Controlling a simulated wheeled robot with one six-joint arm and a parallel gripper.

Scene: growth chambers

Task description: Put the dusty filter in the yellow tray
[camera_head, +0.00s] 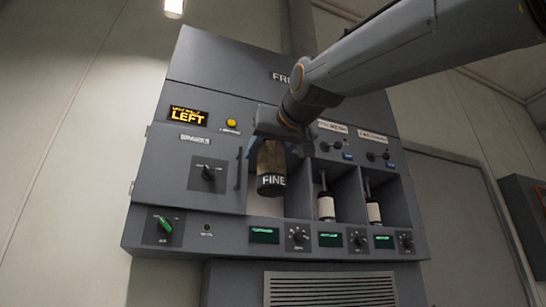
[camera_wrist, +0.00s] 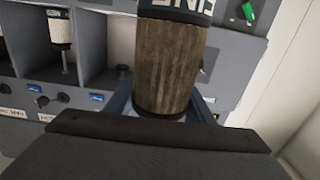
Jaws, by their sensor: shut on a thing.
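The dusty filter (camera_head: 271,160) is a brown, dirty cylinder with a dark band marked FINE at its lower end. My gripper (camera_head: 275,143) is shut on its upper part, in front of the left bay of the grey cabinet. The filter hangs roughly upright. In the wrist view the brown pleated filter (camera_wrist: 168,65) fills the middle, with the blue fingers of my gripper (camera_wrist: 162,108) on both sides of it. I cannot tell how far the filter is from the bay's floor and walls. No yellow tray shows in either view.
The grey cabinet (camera_head: 160,165) has open bays; two pale filters (camera_head: 326,206) (camera_head: 373,211) stand in the bays to the right. Bay dividers flank the held filter closely. Knobs and green displays (camera_head: 264,235) line the front below. An orange-lit sign (camera_head: 187,116) reads LEFT.

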